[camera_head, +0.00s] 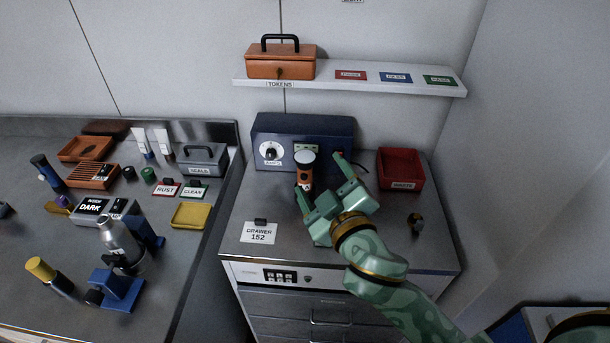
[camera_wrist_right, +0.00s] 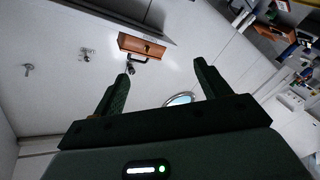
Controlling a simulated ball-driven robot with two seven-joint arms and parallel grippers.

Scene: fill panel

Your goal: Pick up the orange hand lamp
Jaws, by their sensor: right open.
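The orange hand lamp (camera_head: 304,174) stands upright on the grey cabinet top, its pale round lens facing up, in front of the dark blue box. My right gripper (camera_head: 320,176) is open beside the lamp, on its right and near side. One finger overlaps the lamp's lower part in the head view; I cannot tell whether it touches. In the right wrist view the two fingers of the right gripper (camera_wrist_right: 160,84) stand apart. A pale oval (camera_wrist_right: 180,99) shows between them, low at the palm edge, perhaps the lamp's lens. My left gripper is not in view.
The dark blue box (camera_head: 277,134) with a dial stands behind the lamp. A red bin (camera_head: 401,170) is at the right, with a small dark and brass item (camera_head: 416,222) nearer. A shelf (camera_head: 355,89) hangs above. The left bench (camera_head: 180,260) is crowded; the cabinet's front left holds a drawer card (camera_head: 258,233).

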